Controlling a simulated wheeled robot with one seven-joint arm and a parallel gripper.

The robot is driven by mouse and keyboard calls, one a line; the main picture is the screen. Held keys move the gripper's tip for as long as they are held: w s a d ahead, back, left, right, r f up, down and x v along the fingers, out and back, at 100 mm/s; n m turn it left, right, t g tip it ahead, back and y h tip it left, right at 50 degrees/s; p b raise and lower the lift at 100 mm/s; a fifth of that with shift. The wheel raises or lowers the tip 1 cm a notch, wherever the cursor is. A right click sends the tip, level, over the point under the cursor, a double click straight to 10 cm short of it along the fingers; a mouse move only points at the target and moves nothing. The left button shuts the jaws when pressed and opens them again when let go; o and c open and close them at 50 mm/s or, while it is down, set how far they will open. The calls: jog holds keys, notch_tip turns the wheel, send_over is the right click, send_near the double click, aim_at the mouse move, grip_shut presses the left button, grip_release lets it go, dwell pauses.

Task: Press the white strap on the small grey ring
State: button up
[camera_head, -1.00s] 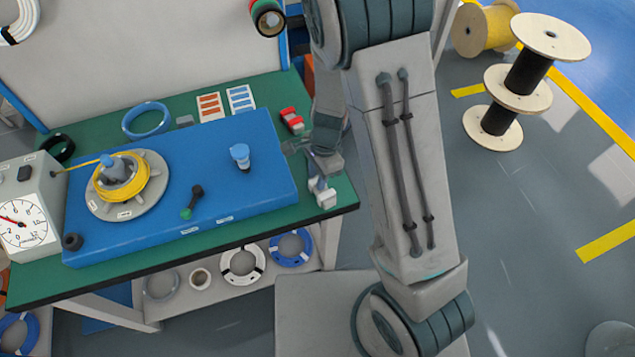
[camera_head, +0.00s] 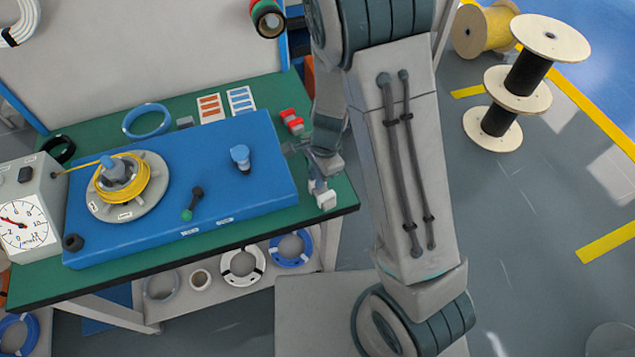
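A small grey ring (camera_head: 162,285) lies on the shelf under the bench, left of a small roll. It is small in the picture, and I cannot make out a white strap on it. My gripper (camera_head: 322,188) is over the right end of the green bench top, partly behind my own arm. It is far to the right of the grey ring and apart from it. Its fingers are too small and blurred to tell whether they are open or hold anything.
The green bench (camera_head: 100,275) carries a blue board (camera_head: 140,238) with a yellow coil (camera_head: 122,193), a blue knob (camera_head: 240,158) and a lever (camera_head: 192,204). A gauge box (camera_head: 25,215) stands left. White (camera_head: 243,265) and blue (camera_head: 290,248) rings lie on the shelf. Spools (camera_head: 520,80) stand right.

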jog(key=shift+r, duration=0.15)
notch_tip(320, 180, up, 8)
jog(key=p, duration=0.7)
